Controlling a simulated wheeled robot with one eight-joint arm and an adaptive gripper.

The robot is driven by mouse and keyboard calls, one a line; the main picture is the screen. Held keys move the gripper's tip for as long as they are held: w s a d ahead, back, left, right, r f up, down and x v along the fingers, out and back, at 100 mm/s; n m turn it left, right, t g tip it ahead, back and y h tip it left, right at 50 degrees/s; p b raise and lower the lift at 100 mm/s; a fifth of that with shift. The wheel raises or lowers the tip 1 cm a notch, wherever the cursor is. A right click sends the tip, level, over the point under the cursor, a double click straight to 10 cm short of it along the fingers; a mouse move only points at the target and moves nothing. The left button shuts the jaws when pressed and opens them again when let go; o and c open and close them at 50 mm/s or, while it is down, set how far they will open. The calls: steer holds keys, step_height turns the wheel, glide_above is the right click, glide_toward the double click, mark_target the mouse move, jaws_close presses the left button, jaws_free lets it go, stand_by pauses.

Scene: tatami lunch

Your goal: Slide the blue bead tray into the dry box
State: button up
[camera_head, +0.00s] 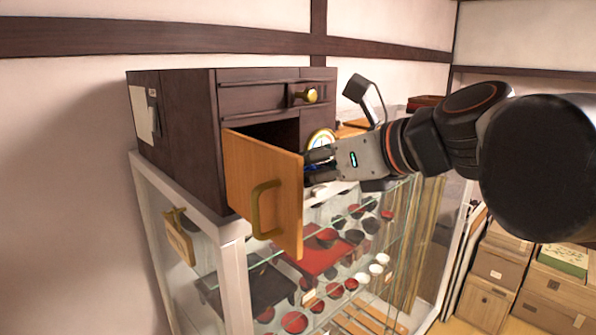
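The dry box seems to be the dark brown wooden cabinet (189,125) on top of a glass display case. Its orange wooden door (284,193) with a brass handle stands open toward me, and the opening behind it is dark. My gripper (312,165) reaches in from the right, its fingertips close to the door's right edge, in front of the cabinet. A small patch of blue shows between the fingers; it may be the blue bead tray, but most of it is hidden. I cannot tell whether the fingers are closed on it.
A round dial (321,139) stands behind my gripper. The cabinet's upper drawer has a brass knob (311,94). The glass case (236,277) below holds red and black bowls and white cups. Wooden boxes (501,268) are stacked at the lower right.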

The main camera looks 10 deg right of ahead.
steer(key=shift+w+a+f+b, duration=0.1)
steer(key=shift+w+a+b, duration=0.1)
steer(key=shift+w+a, duration=0.3)
steer(key=shift+w+a+f+b, duration=0.1)
steer(key=shift+w+a+b, duration=0.15)
steer(key=shift+w, duration=0.3)
steer(key=shift+w+a+r+b, duration=0.1)
steer(key=shift+w+a+b, duration=0.25)
steer(key=shift+w+a, duration=1.25)
steer(key=shift+w+a+f+b, duration=0.1)
steer(key=shift+w+a+b, duration=0.3)
steer(key=shift+w+a, duration=1.2)
steer(key=shift+w+a+r+b, duration=0.1)
steer(key=shift+w+a+b, duration=0.4)
steer(key=shift+w, duration=2.05)
steer(key=shift+a, duration=0.15)
steer(key=shift+f+b, duration=0.4)
steer(key=shift+f, duration=0.6)
steer(key=o, duration=1.2)
